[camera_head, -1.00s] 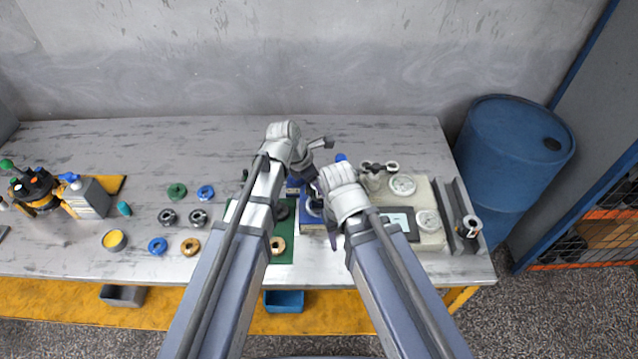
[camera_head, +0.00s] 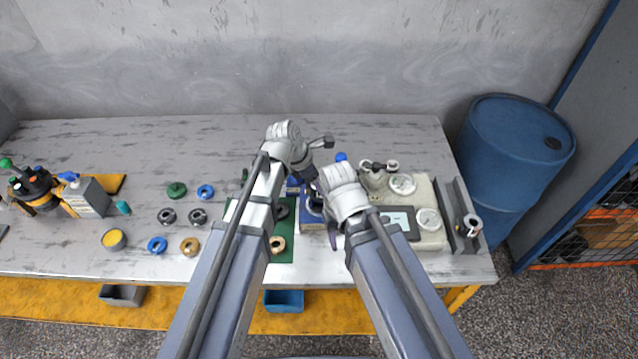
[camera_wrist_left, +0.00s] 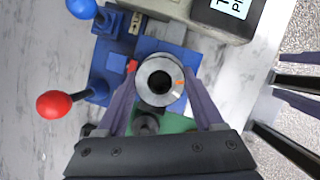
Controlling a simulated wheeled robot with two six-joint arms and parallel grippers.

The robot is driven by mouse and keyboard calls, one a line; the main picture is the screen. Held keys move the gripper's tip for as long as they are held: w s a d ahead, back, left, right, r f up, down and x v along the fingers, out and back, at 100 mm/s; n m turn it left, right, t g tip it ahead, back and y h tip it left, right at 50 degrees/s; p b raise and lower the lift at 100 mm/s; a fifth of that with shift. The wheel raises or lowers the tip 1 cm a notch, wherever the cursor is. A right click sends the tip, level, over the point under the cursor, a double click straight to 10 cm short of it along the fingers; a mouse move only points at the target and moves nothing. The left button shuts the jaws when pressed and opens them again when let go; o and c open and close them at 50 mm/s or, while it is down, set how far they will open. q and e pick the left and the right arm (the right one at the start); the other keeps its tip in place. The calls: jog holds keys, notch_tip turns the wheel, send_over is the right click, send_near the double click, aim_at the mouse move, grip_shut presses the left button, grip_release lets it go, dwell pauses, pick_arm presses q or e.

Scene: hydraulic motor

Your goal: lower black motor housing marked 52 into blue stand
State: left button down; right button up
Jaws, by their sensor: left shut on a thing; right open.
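The motor housing (camera_wrist_left: 160,80) shows end-on in the left wrist view as a round grey metal face with a dark bore and a small orange mark. Its number is not readable. My left gripper (camera_wrist_left: 161,74) is shut on it, one finger on each side. The blue stand (camera_wrist_left: 184,55) lies beneath and around the housing. I cannot tell how deep the housing sits in it. In the head view the blue stand (camera_head: 306,222) is mostly hidden by my arms. My right gripper (camera_head: 326,212) is open beside the stand, its tips largely hidden.
Red (camera_wrist_left: 54,104) and blue (camera_wrist_left: 82,7) knobbed levers stand beside the blue stand. A green mat (camera_head: 285,250) with rings lies left of it. A beige gauge unit (camera_head: 428,236) stands close on the right. Several loose rings lie farther left. The table's back is clear.

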pick_arm(q)
jog(key=shift+f+b, duration=0.65)
jog(key=shift+b, duration=0.05)
pick_arm(e)
jog(key=shift+f, duration=0.7)
pick_arm(q)
jog(key=shift+f+b, duration=1.55)
pick_arm(e)
jog(key=shift+f, duration=1.55)
pick_arm(q)
jog(key=shift+f+b, duration=0.45)
pick_arm(e)
jog(key=shift+f, duration=0.45)
pick_arm(q)
grip_release()
pick_arm(e)
jog(key=shift+r, duration=0.1)
pick_arm(q)
jog(key=shift+r+p, duration=4.55)
jog(key=shift+p, duration=0.05)
pick_arm(e)
notch_tip(320, 180, up, 9)
